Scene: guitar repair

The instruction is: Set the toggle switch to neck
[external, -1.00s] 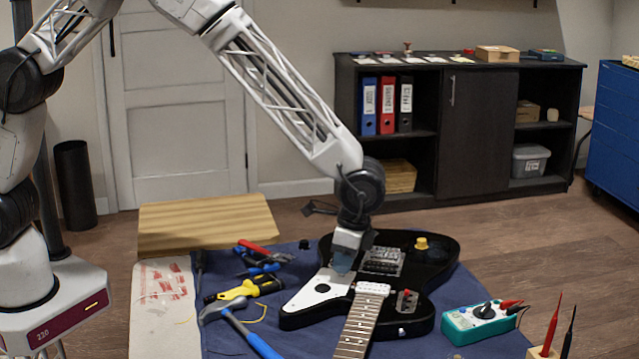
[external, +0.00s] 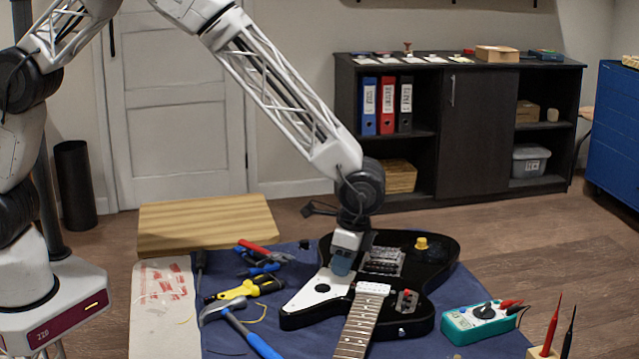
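The black electric guitar (external: 438,262) lies on a dark blue cloth, its neck (external: 357,330) towards the camera. A small red and grey fitting (external: 406,299) on its body, right of the neck, looks like the toggle switch; its lever position is too small to tell. My gripper (external: 341,267) points down over the guitar near the white pickguard (external: 305,294), left of the bridge and pickups (external: 383,261). It is apart from the red fitting in the picture. I cannot tell whether its fingers are open or touching the guitar; the part below them is hidden.
A yellow knob (external: 421,243) stands on the guitar's far end. A hammer (external: 240,330), a yellow-handled tool (external: 237,291) and pliers (external: 258,249) lie to the left. A teal multimeter (external: 480,320) and probes in a block (external: 545,352) are at the right.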

